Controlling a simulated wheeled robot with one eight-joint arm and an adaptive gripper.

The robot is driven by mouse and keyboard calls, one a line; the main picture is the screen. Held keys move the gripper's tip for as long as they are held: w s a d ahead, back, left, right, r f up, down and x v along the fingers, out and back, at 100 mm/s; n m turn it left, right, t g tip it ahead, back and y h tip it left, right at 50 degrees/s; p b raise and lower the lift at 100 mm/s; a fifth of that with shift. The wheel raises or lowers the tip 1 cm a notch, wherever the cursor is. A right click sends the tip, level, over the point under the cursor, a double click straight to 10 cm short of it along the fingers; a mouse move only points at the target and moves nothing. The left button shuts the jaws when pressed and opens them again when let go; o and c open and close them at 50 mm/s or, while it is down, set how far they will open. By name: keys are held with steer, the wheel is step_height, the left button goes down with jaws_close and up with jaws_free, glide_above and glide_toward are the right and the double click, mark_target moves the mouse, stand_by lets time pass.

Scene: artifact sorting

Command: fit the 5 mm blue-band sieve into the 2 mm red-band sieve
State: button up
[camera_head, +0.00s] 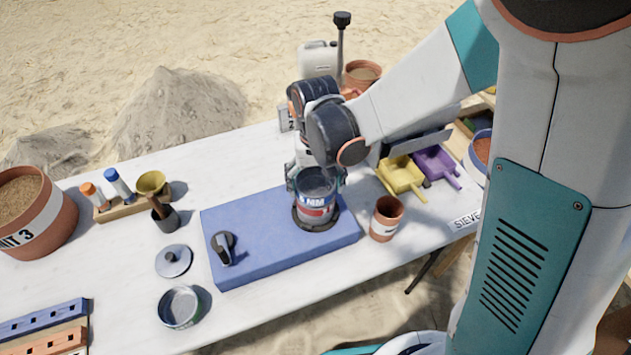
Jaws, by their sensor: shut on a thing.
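The blue-band sieve (316,196) is a grey metal ring with a blue band and white lettering. It is upright, directly above the red-band sieve (318,212), with its lower edge at the other's rim. I cannot tell whether it is fully seated. The red-band sieve stands on a dark round seat on the blue shaker base (240,215). My gripper (316,178) comes down from above, with its fingers at both sides of the blue-band sieve, and is shut on it. The wrist hides part of the far side.
A black knob (223,246) stands on the base's left part. A grey lid (173,261) and a green-band pan (180,307) lie left of it. A terracotta pot (386,218) stands close on the right. Yellow (402,175) and purple (436,164) scoops lie behind.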

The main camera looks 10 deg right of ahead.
mark_target(315, 190)
steer(key=shift+f, duration=0.35)
steer(key=o, duration=1)
steer(key=shift+o, duration=0.2)
steer(key=shift+r, duration=3.75)
